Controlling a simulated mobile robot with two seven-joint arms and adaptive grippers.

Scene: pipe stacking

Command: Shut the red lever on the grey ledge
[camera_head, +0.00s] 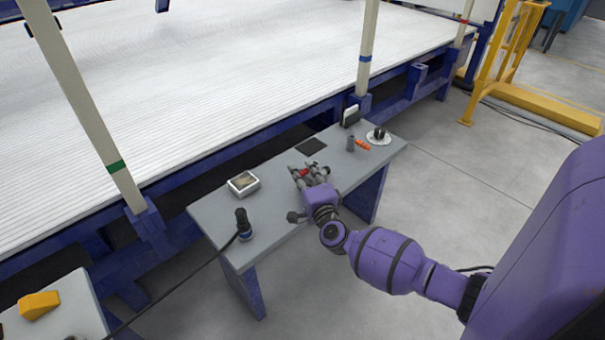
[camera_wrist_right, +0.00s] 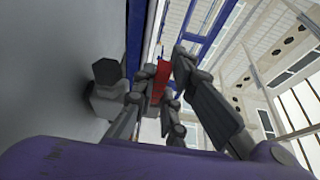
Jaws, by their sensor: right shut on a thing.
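The red lever (camera_head: 305,172) shows as a small red part between the fingers of my right gripper (camera_head: 309,174), over the grey ledge (camera_head: 215,215). In the right wrist view the red lever (camera_wrist_right: 161,82) sits between the two fingers of my right gripper (camera_wrist_right: 163,75), which is shut on it. The fingers hide part of the lever and its base, so its exact angle is hard to tell. My left gripper is in neither view.
On the ledge stand a white box (camera_head: 243,184), a black cylindrical device with a cable (camera_head: 243,224), a dark flat square (camera_head: 311,146), an orange item (camera_head: 362,144) and a round white-based part (camera_head: 378,136). A white slatted bed with posts lies behind. A yellow block (camera_head: 39,305) is at lower left.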

